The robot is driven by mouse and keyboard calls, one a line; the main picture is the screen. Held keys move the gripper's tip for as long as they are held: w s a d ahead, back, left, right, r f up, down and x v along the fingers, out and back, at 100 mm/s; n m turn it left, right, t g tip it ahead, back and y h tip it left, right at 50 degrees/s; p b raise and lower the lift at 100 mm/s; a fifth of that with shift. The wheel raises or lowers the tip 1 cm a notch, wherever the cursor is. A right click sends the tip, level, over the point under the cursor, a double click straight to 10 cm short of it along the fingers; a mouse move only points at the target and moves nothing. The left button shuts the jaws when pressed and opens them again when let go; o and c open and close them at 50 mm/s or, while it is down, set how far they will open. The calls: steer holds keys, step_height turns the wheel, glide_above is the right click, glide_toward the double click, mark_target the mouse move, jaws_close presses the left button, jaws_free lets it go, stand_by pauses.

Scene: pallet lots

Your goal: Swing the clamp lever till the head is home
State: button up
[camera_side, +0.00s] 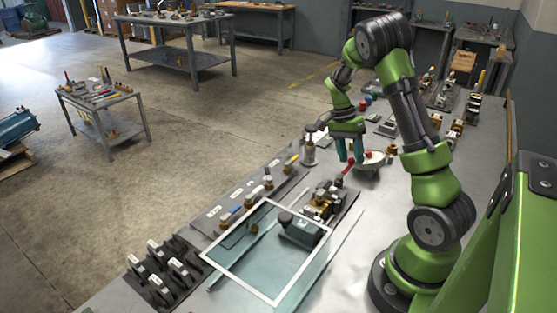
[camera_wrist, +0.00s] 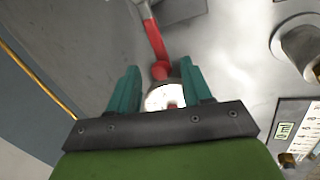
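The clamp lever is a red handle with a round knob; in the side view the lever (camera_side: 346,171) rises from the brass-and-dark clamp (camera_side: 322,203). In the wrist view the red lever (camera_wrist: 154,40) runs down to its knob (camera_wrist: 160,71), which lies just ahead of the gap between my fingertips. My gripper (camera_side: 350,159) has two teal fingers pointing down beside the lever's upper end. In the wrist view my gripper (camera_wrist: 160,75) is open, its fingers apart with nothing visibly pinched. The clamp head's contact is too small to make out.
A white-framed clear panel (camera_side: 240,262) covers the bench in front of the clamp. Black brackets (camera_side: 160,275) sit at the front left.

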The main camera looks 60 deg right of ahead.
steer(key=v, duration=1.7)
steer(key=shift+s, duration=0.1)
steer(key=s+a+n+t, duration=0.3)
steer(key=a+n, duration=0.2)
steer(key=a, duration=0.5)
steer(key=s+a+r+n+t+y, duration=0.1)
steer(key=a+n+t, duration=0.3)
steer(key=a, duration=0.6)
steer(key=s+a+n+t, duration=0.4)
steer(key=a+n, duration=0.3)
steer(key=a, duration=0.3)
steer(key=shift+s+a+r, duration=0.15)
steer(key=shift+s+a, duration=0.1)
steer(key=shift+s, duration=0.1)
